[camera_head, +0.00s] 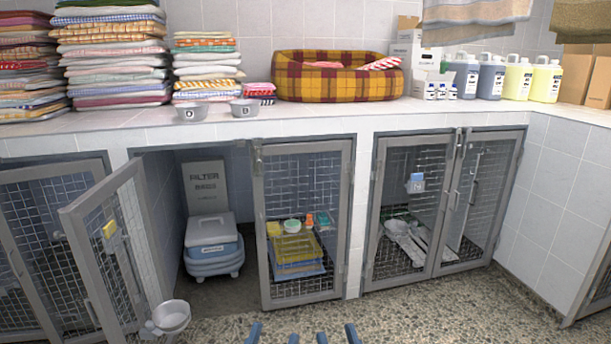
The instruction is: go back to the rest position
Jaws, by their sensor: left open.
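My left gripper (274,335) is at the bottom edge of the head view, with only its blue fingertips showing. They stand apart with nothing between them. My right gripper (337,335) is just to its right, also with only blue fingertips in view, apart and empty. Both are low in front of the kennels, over the speckled floor, and touch nothing that I can see. The rest of both arms is out of view.
A kennel door (117,240) swings out at left, with a metal bowl (171,316) at its lower corner. Inside stands a grey-blue wheeled container (213,246). The mesh doors (303,220) to the right look shut. The counter (330,112) holds towels and a plaid bed (337,84).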

